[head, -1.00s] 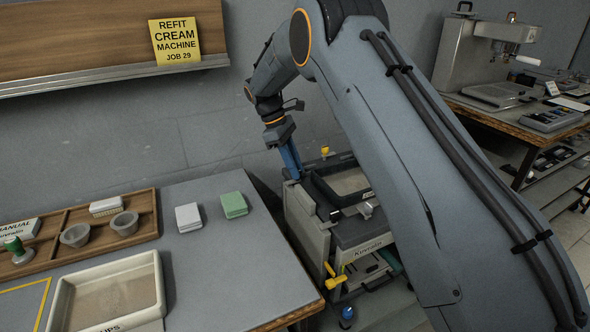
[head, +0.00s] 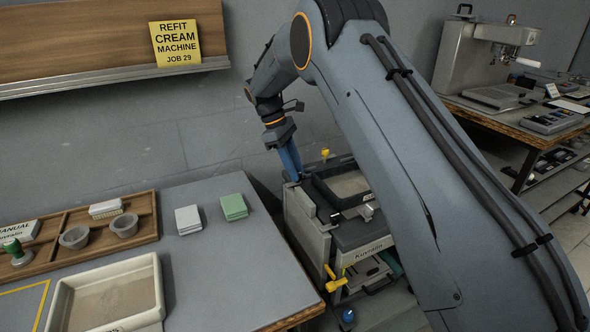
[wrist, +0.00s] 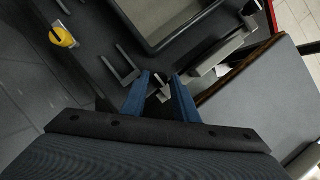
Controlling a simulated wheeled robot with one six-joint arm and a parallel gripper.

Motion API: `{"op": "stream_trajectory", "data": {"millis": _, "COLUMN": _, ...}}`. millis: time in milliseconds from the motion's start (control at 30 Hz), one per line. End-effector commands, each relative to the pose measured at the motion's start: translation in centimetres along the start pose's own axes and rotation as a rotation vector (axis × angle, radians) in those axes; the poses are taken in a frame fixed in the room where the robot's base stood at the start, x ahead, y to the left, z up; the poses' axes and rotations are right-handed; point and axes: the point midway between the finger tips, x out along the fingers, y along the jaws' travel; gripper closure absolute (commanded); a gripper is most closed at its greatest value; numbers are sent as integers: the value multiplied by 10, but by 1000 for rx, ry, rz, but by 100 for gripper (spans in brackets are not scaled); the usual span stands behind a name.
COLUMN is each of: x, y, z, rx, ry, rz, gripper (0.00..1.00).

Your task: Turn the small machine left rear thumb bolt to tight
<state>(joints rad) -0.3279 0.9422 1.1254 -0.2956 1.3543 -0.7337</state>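The small machine (head: 348,240) is a grey open-topped unit with a name plate on its front, standing to the right of the table. In the head view my gripper (head: 297,180) points down at its left rear corner. In the wrist view my gripper (wrist: 161,76) has its two blue fingers apart. A small grey bolt with a flat, pale head (wrist: 162,88) shows between them; I cannot tell whether either finger touches it. The bolt is hidden in the head view. The machine's open basin (wrist: 165,18) lies just beyond the fingers.
A yellow knob (head: 325,152) stands at the machine's back edge; it also shows in the wrist view (wrist: 62,36). Upright grey brackets (wrist: 120,68) are close to the fingers. A yellow handle (head: 335,280) is low on the front. The table (head: 225,270) is at left.

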Motion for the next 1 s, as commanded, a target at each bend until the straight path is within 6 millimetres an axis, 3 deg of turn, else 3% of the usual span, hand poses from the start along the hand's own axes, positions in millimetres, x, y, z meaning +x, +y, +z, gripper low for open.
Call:
{"op": "stream_trajectory", "data": {"millis": 500, "x": -70, "y": 0, "z": -2, "rx": -1, "ry": 1, "rz": 2, "gripper": 73}}
{"op": "stream_trajectory", "data": {"millis": 1000, "x": -74, "y": -1, "z": 6, "rx": 18, "ry": 9, "rz": -2, "gripper": 73}}
